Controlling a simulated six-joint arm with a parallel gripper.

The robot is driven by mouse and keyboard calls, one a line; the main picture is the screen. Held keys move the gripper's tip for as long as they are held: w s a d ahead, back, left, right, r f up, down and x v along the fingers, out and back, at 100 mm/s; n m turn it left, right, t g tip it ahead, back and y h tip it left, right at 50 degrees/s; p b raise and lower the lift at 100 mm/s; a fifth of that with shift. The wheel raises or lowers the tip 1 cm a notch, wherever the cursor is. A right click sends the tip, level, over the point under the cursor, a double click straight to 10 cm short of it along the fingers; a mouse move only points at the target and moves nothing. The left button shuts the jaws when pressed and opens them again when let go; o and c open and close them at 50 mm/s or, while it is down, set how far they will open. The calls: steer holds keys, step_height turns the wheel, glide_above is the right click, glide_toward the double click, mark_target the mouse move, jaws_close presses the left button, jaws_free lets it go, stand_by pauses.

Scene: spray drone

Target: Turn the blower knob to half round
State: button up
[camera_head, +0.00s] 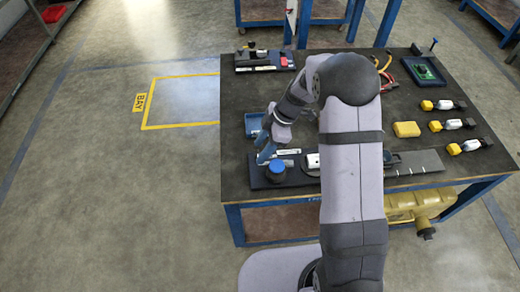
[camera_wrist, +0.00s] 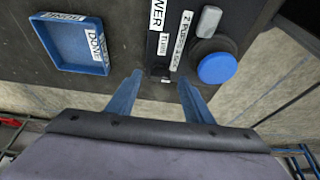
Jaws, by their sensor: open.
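The blue round top (camera_wrist: 217,68) sits on a dark round base on the black panel (camera_wrist: 262,12); it also shows in the head view (camera_head: 276,168). White labels lie beside it, one ending in "WER" and one that seems to read "TURN". A small dark part (camera_wrist: 160,72) lies below these labels, between the lines of my two fingers; I cannot tell whether it is the blower knob. My gripper (camera_wrist: 159,88) is open with nothing between its blue fingers. In the head view my gripper (camera_head: 265,155) is over the panel's left end, close to the blue top.
A blue tray (camera_wrist: 70,45) labelled "DONE" lies left of the panel. A green board sits in a dark tray (camera_head: 424,72) at the back right.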

steer(key=shift+x, duration=0.8)
steer(key=shift+c, duration=0.4)
steer(key=c, duration=1)
steer(key=shift+o, duration=0.2)
